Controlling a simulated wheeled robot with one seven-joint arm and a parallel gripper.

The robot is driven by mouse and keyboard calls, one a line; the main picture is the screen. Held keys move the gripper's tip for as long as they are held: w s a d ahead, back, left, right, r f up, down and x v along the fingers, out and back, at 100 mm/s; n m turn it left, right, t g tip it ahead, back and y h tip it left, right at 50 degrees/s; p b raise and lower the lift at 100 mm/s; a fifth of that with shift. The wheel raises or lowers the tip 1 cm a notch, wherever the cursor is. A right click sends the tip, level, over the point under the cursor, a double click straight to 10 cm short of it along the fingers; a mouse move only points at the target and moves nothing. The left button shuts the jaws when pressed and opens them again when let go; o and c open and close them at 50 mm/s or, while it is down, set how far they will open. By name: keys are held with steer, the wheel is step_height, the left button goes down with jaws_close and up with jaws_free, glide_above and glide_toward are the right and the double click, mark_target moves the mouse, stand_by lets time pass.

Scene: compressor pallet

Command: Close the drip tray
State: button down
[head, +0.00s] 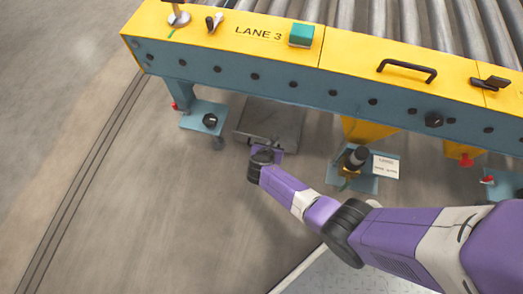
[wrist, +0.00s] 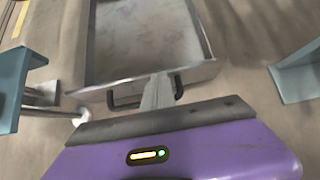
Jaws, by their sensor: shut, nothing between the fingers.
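The drip tray (head: 270,121) is a shallow grey metal tray under the conveyor, sticking out from below its blue side beam. In the wrist view the tray (wrist: 150,45) lies ahead, with a raised rim and a dark handle (wrist: 126,101) on its front wall. My gripper (head: 262,147) is at the tray's front edge. In the wrist view its shut fingers (wrist: 160,88) reach the front wall near the middle of the handle, with nothing held. I cannot tell whether they touch the wall. The fingers and purple gripper body hide part of the handle.
The conveyor's yellow top (head: 230,32) and blue beam (head: 255,78) run above the tray. A blue foot (head: 203,115) stands to the left, and a yellow funnel (head: 368,130) with a valve and tag hangs to the right. The floor (head: 150,220) in front is clear.

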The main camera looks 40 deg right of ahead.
steer(key=w+d, duration=0.2)
steer(key=d, duration=0.1)
steer(key=shift+w+f, duration=0.1)
steer(key=shift+w+d, duration=0.2)
steer(key=shift+d, duration=0.05)
steer(key=shift+r, duration=0.2)
steer(key=shift+s+a, duration=0.15)
steer(key=shift+a, duration=0.1)
steer(key=s+a+r+p, duration=0.6)
steer(key=a+p, duration=0.1)
steer(key=a, duration=0.2)
steer(key=shift+s+r, duration=0.3)
steer(key=shift+r, duration=0.1)
